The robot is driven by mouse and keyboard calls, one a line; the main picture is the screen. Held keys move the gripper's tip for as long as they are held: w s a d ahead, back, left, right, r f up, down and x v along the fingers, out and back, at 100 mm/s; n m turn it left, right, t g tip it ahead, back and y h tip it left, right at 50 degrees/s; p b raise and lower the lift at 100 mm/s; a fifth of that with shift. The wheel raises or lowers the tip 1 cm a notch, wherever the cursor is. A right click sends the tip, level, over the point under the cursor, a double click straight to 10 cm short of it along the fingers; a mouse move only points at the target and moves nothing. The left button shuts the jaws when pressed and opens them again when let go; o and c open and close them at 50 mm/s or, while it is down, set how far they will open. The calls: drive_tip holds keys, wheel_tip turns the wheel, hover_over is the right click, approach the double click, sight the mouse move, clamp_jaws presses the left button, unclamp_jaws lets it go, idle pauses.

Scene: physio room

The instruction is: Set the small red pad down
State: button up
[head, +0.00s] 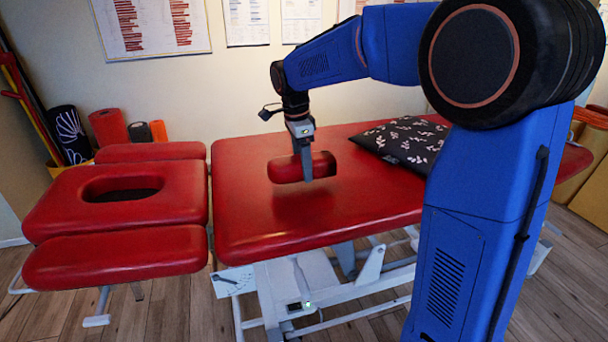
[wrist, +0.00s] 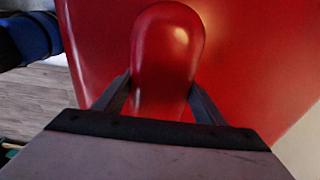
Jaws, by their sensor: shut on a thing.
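The small red pad (head: 286,169) is a rounded, shiny roll. My gripper (head: 306,172) is shut on it near its middle, and one finger shows in front of it. The pad lies level in the jaws, above the red treatment table (head: 250,227), with a dark shadow on the table below; it appears to be a little clear of the surface. In the wrist view the pad (wrist: 166,55) stands out between the two fingers of my gripper (wrist: 160,98), with the red table top (wrist: 265,50) behind it. The pad's near end is hidden there.
A black patterned pillow (head: 402,140) lies on the table to the right of the pad. The red headrest section (head: 60,208) with a dark face hole is at the left, across a narrow gap. The table's front and left parts are bare. Rolled mats (head: 108,127) stand by the wall.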

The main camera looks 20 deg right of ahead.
drive_tip(key=shift+f, duration=1.8)
drive_tip(key=shift+f, duration=0.1)
drive_tip(key=o, duration=1.1)
drive_tip(key=shift+o, duration=0.2)
